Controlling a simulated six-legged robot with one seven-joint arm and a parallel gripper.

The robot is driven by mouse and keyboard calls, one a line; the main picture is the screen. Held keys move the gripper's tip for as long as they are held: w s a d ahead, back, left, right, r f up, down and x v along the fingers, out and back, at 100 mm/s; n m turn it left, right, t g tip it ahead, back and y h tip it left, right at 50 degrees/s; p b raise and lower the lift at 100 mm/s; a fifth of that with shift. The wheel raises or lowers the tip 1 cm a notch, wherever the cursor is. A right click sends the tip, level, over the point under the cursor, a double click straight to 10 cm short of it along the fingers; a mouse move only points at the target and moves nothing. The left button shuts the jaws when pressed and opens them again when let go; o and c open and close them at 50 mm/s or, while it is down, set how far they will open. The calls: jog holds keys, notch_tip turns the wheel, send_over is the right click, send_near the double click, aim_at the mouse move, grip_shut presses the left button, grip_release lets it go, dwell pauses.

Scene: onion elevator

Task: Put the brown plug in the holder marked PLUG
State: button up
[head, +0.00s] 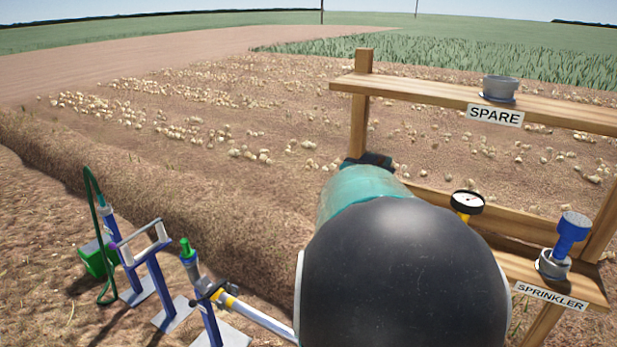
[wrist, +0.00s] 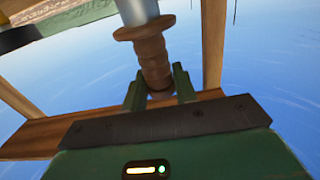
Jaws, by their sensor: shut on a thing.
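The brown plug (wrist: 151,52) shows in the wrist view, with a ribbed body and a wide flange. My gripper (wrist: 159,80) is shut on its ribbed end with two green fingers. A pale grey cylinder (wrist: 139,10) meets the flange on the side away from my gripper; I cannot tell if it is part of the plug or a separate thing. In the head view my arm hides the plug, most of the gripper and the middle of the lower shelf. No PLUG label is visible.
A wooden rack (head: 362,105) has an empty-looking grey holder (head: 501,88) marked SPARE on top. Below are a yellow-bodied gauge (head: 467,204) and a blue sprinkler (head: 571,232) in the SPRINKLER holder (head: 552,266). Pipe stands (head: 160,285) and a green box (head: 97,258) are at left.

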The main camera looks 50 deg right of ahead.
jog(key=w+d+f, duration=0.2)
jog(key=d+f, duration=0.4)
jog(key=f, duration=0.3)
jog(key=shift+w+d+f, duration=0.3)
jog(key=shift+f, duration=0.1)
jog(key=shift+f, duration=0.1)
jog(key=shift+f, duration=0.35)
jog(key=o, duration=1)
jog(key=shift+o, duration=0.2)
jog(key=shift+r, duration=0.1)
